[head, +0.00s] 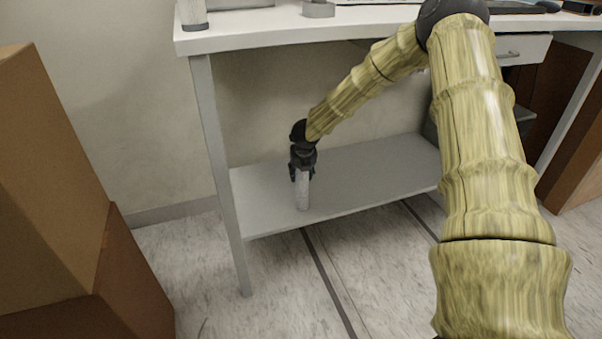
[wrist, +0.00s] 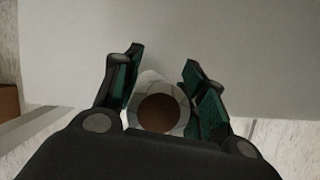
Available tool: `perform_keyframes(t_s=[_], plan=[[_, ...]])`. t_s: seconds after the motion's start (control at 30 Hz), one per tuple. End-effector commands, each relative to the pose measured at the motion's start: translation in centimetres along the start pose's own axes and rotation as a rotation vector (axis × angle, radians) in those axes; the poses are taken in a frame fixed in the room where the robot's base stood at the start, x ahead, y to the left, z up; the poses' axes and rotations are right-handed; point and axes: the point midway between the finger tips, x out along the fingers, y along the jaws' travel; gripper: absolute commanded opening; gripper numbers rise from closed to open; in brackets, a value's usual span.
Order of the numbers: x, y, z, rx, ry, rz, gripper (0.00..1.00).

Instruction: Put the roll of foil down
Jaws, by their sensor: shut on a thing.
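The roll of foil (head: 302,192) is a pale grey cylinder, held upright below my gripper in the head view. Its lower end is at the lower shelf (head: 370,178) of the white desk, near the front edge; I cannot tell whether it touches. My gripper (head: 302,172) points down and is shut on the roll's upper part. In the wrist view, the fingers of my gripper (wrist: 162,95) stand on both sides of the roll (wrist: 147,82), whose round brown end faces the camera.
The desk's grey leg (head: 217,165) stands left of my gripper. The white desktop (head: 260,32) is above the shelf. Brown cardboard boxes (head: 50,190) stand at the left. The shelf is bare to the right of the roll. The tiled floor in front is clear.

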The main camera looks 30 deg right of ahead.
Motion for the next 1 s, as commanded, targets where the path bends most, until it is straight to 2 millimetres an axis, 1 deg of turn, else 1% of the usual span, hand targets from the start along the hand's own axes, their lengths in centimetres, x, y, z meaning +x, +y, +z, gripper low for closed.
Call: perform_keyframes(t_s=[0.03,0.07,0.13,0.17,0.47,0.57,0.67,1.0], plan=[[0.1,0.0,0.0,0.0,0.0,0.0,0.0],[0.1,0.0,-0.1,0.0,0.0,0.0,0.47],[0.1,0.0,-0.1,0.0,0.0,0.0,0.6],[0.1,0.0,-0.1,0.0,0.0,0.0,0.63],[0.0,0.0,0.0,0.0,0.0,0.0,0.63],[-0.4,0.0,0.1,0.0,0.0,0.001,0.63],[-1.5,0.0,0.1,0.0,0.0,0.001,0.63],[-7.7,0.0,0.2,0.0,-0.001,0.002,0.63]])
